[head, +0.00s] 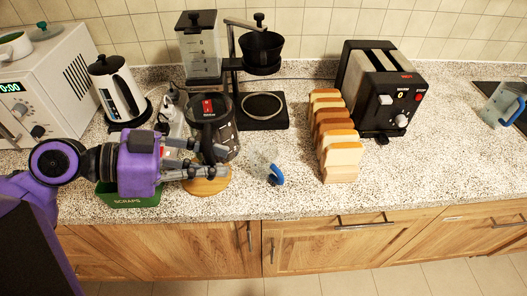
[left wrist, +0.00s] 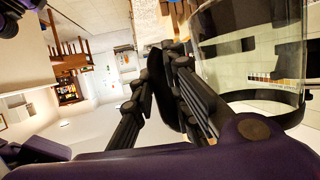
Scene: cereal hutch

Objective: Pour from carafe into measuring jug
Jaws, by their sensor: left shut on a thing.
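The glass carafe (head: 224,139) with a black lid and handle is left of the measuring jug and looks roughly upright. It also shows as curved clear glass with a dark band in the left wrist view (left wrist: 245,45). My left gripper (head: 211,160) is shut on the carafe's black handle, which shows between the fingers in the left wrist view. I cannot tell whether the carafe's base touches anything. A small clear jug with a blue handle, apparently the measuring jug (head: 262,160), stands on the counter right of my gripper. My right gripper is out of view.
A round wooden board (head: 207,186) and a green scraps bin (head: 129,200) lie by my left gripper. The coffee maker (head: 263,112) stands behind. Bread slices (head: 343,153) and a toaster (head: 384,90) are to the right. Another blue-handled clear container (head: 499,104) is far right. The right-front counter is clear.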

